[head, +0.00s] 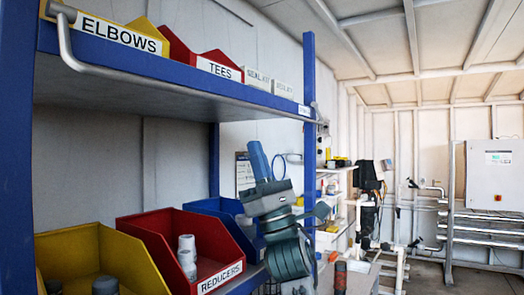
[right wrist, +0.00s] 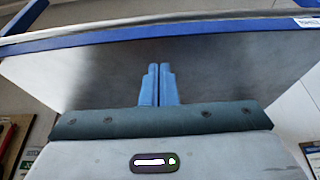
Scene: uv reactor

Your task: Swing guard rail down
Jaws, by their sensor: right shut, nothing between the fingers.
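The guard rail (head: 65,40) is a grey metal bar at the upper shelf's front. Its near arm drops from a bracket at the top left, bends low, and meets the lower edge of the blue shelf beam (head: 180,75). My left gripper is not in view.
Bins labelled ELBOWS (head: 120,35) and TEES (head: 205,65) sit on the upper shelf. A yellow bin (head: 130,265), a red REDUCERS bin (head: 150,225) and a blue bin (head: 205,207) stand below. A blue post (head: 309,75) is close beside my right gripper. Open floor lies at the right.

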